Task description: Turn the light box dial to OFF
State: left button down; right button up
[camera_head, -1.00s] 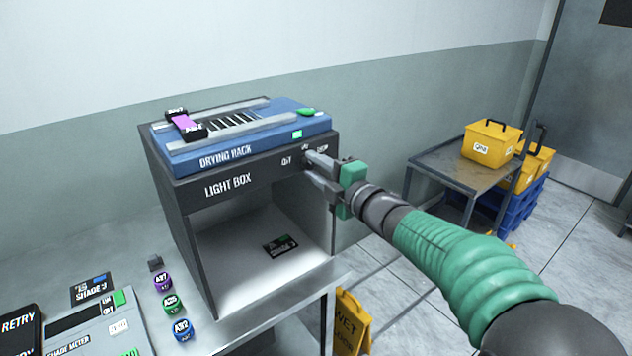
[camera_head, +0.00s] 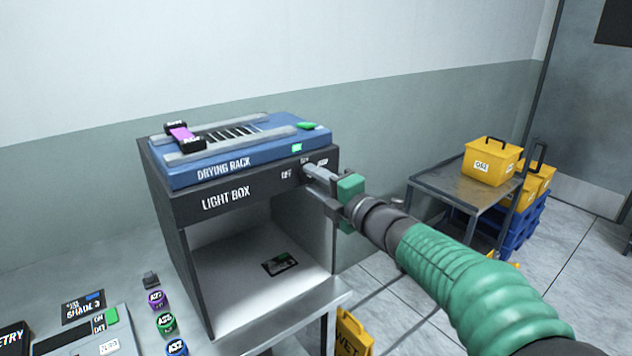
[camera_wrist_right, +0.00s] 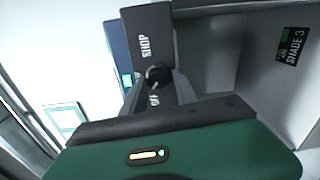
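The light box (camera_head: 226,199) is a dark open-fronted cabinet on the bench. Its dial is at the right end of the front panel, mostly hidden by my gripper in the head view. In the right wrist view the dial (camera_wrist_right: 158,75) is a small dark knob between the labels SHOP and OFF. My right gripper (camera_head: 312,179) reaches the panel from the right, its fingers apart on either side of the dial. Whether they touch the knob is unclear. My left gripper is not in view.
A blue drying rack (camera_head: 240,162) holding a purple strip (camera_head: 182,135) sits on the light box. A shade card (camera_head: 280,264) lies inside. Several small bottles and a shade meter (camera_head: 85,340) stand at the left. A cart with a yellow bin (camera_head: 490,163) stands at right.

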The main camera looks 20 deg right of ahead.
jog(key=shift+o, duration=1.3)
jog(key=shift+w, duration=0.15)
jog(key=shift+s, duration=0.2)
jog(key=v, duration=1.6)
jog(key=shift+s+b, duration=0.25)
jog(key=shift+b, duration=0.05)
jog(key=shift+d, duration=0.15)
